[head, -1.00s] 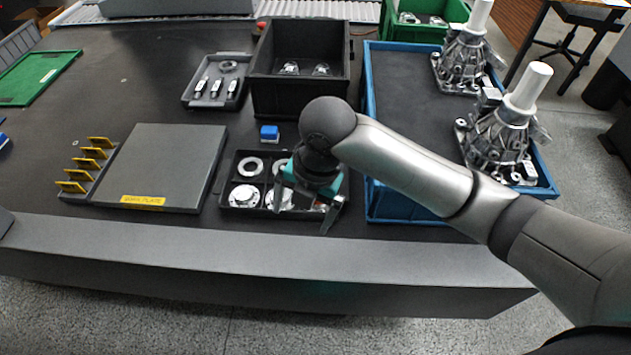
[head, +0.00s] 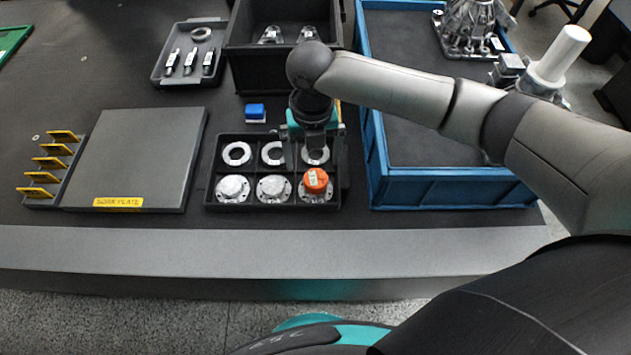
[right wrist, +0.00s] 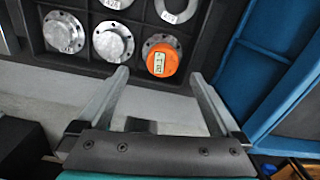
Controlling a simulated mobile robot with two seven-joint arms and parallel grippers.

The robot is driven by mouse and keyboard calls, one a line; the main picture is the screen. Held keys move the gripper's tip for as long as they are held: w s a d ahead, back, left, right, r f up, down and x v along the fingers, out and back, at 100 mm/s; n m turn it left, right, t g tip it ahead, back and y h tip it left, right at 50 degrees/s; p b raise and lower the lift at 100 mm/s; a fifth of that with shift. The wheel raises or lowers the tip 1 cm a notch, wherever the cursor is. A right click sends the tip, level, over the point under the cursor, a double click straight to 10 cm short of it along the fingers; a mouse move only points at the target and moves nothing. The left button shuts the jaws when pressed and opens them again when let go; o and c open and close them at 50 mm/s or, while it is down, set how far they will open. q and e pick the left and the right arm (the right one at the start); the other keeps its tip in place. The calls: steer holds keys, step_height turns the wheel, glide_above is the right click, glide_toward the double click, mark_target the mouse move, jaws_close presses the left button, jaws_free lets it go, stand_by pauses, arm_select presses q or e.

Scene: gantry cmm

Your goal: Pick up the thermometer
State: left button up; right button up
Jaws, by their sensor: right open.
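The thermometer appears to be the round orange piece (head: 315,180) with a small pale display. It sits on a silver flanged disc in the front right compartment of a black tray (head: 262,207). It also shows in the right wrist view (right wrist: 162,60), its display reading about 20.1. My right gripper (head: 315,160) is open and empty, above the right side of the tray, near the back right ring in the head view. In the right wrist view its fingertips (right wrist: 159,75) lie either side of the orange piece in the picture, apart from it. My left gripper is not in view.
A blue crate (head: 455,196) stands close to the right of the tray. A black bin (head: 285,75) and a small blue block (head: 255,112) are behind it. A grey surface plate (head: 140,160) and a yellow-tabbed rack (head: 52,165) are at left. The front table strip is clear.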

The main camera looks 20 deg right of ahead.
mark_target(316, 178)
steer(key=shift+f, duration=0.85)
steer(key=f, duration=0.1)
steer(key=f+b, duration=0.1)
steer(key=f, duration=0.1)
steer(key=shift+s+d+f+b, duration=0.2)
steer(key=shift+d+f+b, duration=0.05)
steer(key=shift+f+b, duration=0.1)
steer(key=shift+f, duration=0.3)
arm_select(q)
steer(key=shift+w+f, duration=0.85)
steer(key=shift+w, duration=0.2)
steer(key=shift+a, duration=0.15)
arm_select(e)
steer(key=shift+c, duration=0.4)
steer(key=c, duration=0.4)
jaws_close()
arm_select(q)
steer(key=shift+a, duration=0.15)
